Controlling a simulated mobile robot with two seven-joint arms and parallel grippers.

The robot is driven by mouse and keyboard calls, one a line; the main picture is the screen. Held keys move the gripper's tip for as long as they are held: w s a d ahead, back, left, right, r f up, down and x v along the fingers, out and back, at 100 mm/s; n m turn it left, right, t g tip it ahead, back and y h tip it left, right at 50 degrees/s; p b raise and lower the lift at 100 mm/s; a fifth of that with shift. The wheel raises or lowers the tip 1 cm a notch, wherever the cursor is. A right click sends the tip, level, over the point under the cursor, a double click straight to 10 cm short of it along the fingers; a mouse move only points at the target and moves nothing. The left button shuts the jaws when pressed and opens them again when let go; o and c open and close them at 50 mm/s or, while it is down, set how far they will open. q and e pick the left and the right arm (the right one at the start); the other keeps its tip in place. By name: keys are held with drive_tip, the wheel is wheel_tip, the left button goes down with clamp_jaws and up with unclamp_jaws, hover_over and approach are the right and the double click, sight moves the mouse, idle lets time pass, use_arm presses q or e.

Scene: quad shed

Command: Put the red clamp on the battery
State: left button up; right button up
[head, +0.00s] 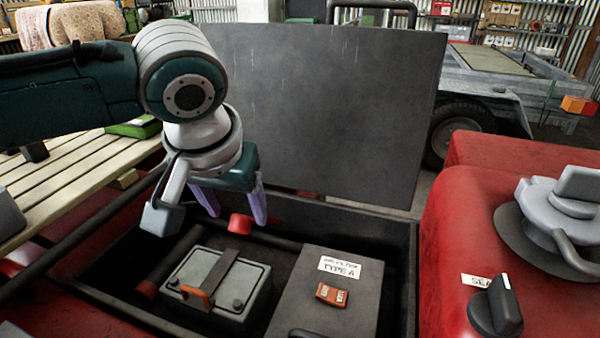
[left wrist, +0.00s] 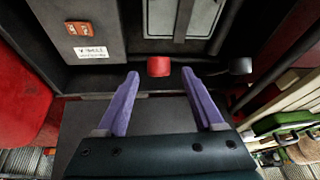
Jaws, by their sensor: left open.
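The red clamp (head: 240,224) is a small red block at the far wall of the open black compartment. It also shows in the left wrist view (left wrist: 159,66), centred just ahead of the fingertips. My left gripper (head: 236,212) is open and points down, its two purple fingers above and around the clamp's sides; I cannot tell whether they touch it. In the left wrist view the gripper (left wrist: 160,75) has nothing held. The grey battery (head: 252,291) lies nearer in the compartment, with a dark strap across it. My right gripper is not in view.
A grey box labelled "TYPE A" (head: 290,291) with an orange latch (head: 331,295) stands right of the battery. The raised dark lid (head: 320,110) stands behind the compartment. A red body with a grey cap (head: 560,215) is at right, a slatted bench (head: 75,178) at left.

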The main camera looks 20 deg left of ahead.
use_arm(q)
drive_tip(key=shift+x, duration=0.95)
drive_tip(key=shift+c, duration=0.4)
clamp_jaws()
idle(0.3)
